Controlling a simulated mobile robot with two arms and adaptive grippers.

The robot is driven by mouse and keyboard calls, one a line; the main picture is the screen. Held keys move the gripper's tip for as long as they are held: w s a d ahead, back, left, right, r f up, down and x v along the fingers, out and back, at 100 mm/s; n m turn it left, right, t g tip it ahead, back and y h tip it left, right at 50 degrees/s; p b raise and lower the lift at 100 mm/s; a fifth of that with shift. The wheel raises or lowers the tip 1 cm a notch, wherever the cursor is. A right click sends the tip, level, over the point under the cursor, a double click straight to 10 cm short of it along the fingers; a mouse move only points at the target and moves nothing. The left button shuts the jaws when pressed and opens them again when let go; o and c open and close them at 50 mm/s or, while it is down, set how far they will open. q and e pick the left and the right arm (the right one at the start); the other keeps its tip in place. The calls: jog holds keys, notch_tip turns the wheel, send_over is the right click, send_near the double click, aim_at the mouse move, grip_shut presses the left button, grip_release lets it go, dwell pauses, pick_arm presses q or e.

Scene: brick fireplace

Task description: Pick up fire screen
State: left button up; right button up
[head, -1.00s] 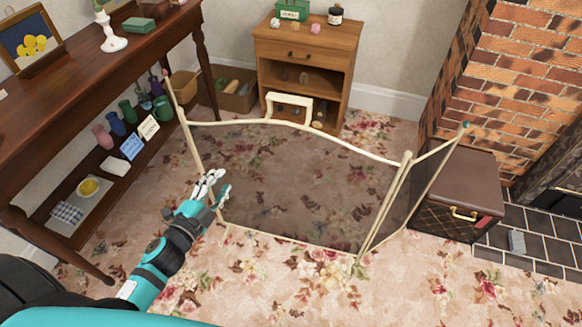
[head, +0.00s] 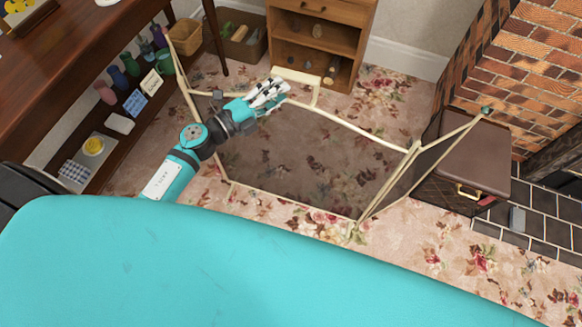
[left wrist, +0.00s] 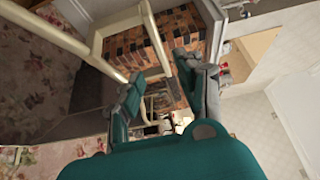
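The fire screen (head: 335,160) stands upright on the floral carpet, with dark see-through mesh, a cream frame and angled side panels. Its cream top handle (head: 296,74) rises from the middle of the top rail. My left gripper (head: 274,93) is at the top rail, just left of and below the handle, and covers part of the rail. In the left wrist view the gripper (left wrist: 156,85) has its fingers apart with nothing between them. The handle's cream bars (left wrist: 98,46) show beyond and beside the left finger. Contact cannot be told. My right gripper is not in view.
A wooden table with a lower shelf (head: 90,60) stands on the left. A wooden cabinet (head: 322,22) is behind the screen. A brown chest (head: 465,160) is close to the screen's right panel, near the brick fireplace (head: 500,75). Carpet is clear in front.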

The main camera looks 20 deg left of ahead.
aim_at(301, 78)
pick_arm(q)
jog(key=p+x, duration=0.1)
jog(key=x, duration=0.6)
jog(key=shift+w+d+r, duration=0.15)
jog(key=shift+d, duration=0.05)
jog(key=shift+c, duration=0.2)
grip_shut()
jog(key=shift+r, duration=0.25)
